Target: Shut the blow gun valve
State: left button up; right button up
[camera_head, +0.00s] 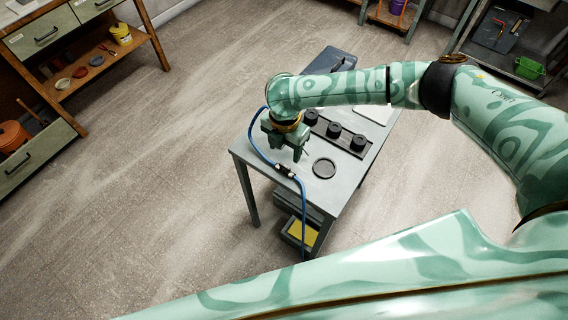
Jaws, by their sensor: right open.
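A small table (253,153) stands in the middle of the camera_head view. A blue hose (302,215) runs down from beside my right wrist, over the table top and off its front edge. A dark inline fitting on the hose, which looks like the blow gun valve (284,171), lies near the table's front edge. Its handle position is too small to tell. My right gripper (284,151) is open and points down at the table, just behind the fitting in the picture. I cannot tell whether it touches anything. My left gripper is not in view.
A black round disc (324,167) lies right of the gripper. A dark rack (348,143) with several black round pieces stands behind it. A dark case (330,66) is at the table's back. A yellow-lined bin (301,235) is below.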

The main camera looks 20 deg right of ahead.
aim_at(285, 166)
notch_tip(285, 166, down, 7)
jog(key=shift+d+r+b, duration=0.1)
jog(key=shift+b, duration=0.75)
jog(key=shift+f, duration=0.4)
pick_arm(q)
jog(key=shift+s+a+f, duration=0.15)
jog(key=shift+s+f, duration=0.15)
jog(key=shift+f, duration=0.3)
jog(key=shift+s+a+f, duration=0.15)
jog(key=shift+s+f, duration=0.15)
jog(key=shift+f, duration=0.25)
pick_arm(e)
jog(key=shift+c, duration=0.4)
jog(key=c, duration=0.9)
